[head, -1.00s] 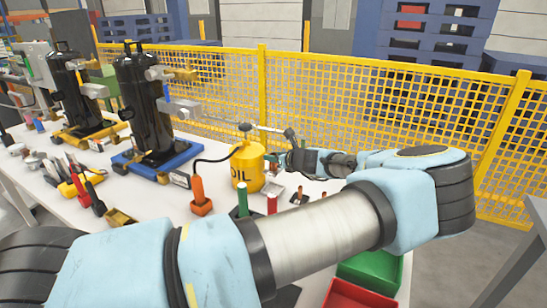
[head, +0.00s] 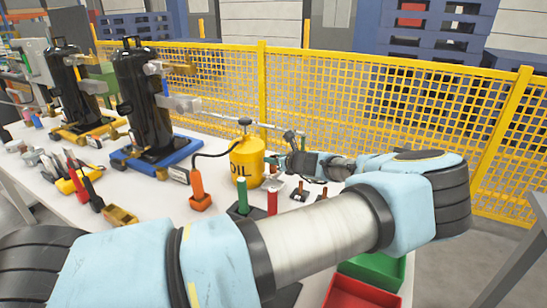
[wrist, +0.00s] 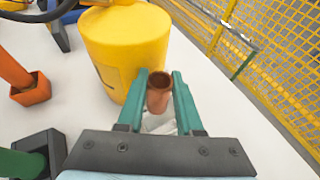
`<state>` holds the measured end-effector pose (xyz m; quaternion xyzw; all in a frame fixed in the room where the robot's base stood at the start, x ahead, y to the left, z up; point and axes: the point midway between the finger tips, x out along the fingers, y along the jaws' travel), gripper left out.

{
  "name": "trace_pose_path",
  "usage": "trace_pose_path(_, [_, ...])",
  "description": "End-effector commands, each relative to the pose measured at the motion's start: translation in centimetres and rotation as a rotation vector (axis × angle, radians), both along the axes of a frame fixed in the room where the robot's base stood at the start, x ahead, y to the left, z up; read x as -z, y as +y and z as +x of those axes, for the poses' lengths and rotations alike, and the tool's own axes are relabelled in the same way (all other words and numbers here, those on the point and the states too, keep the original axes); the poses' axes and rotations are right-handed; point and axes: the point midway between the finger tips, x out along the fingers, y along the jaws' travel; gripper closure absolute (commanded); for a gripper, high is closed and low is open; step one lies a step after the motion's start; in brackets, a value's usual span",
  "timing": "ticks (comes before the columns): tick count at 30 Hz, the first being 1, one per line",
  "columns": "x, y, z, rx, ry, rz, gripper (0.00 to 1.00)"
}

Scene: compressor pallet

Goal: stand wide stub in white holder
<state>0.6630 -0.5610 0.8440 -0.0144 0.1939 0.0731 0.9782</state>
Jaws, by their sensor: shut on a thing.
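The wide stub (wrist: 159,92) is a short copper-brown tube with an open top. In the wrist view it stands roughly upright between the green fingers of my gripper (wrist: 160,100), which is shut on it. A whitish piece (wrist: 160,124), seemingly the white holder, shows just below the stub, partly hidden by the gripper. I cannot tell whether the stub touches it or is inside it. In the head view my gripper is small near the yellow oil can, and the held stub is not clear.
The yellow oil can (head: 247,163) stands close by the stub. An orange holder (head: 200,201) and a dark holder with a green cylinder (head: 243,196) are nearby, with a red cylinder (head: 272,201). Green (head: 376,268) and red (head: 358,293) bins lie at the front right. A yellow fence (head: 390,105) stands behind.

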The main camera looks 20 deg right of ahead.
Motion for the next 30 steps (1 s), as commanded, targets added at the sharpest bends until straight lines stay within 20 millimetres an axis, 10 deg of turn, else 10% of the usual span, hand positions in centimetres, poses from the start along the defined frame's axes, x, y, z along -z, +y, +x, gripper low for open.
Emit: trace_pose_path(30, [4.7, 0.0, 0.0, 0.000, -0.001, 0.000, 1.00])
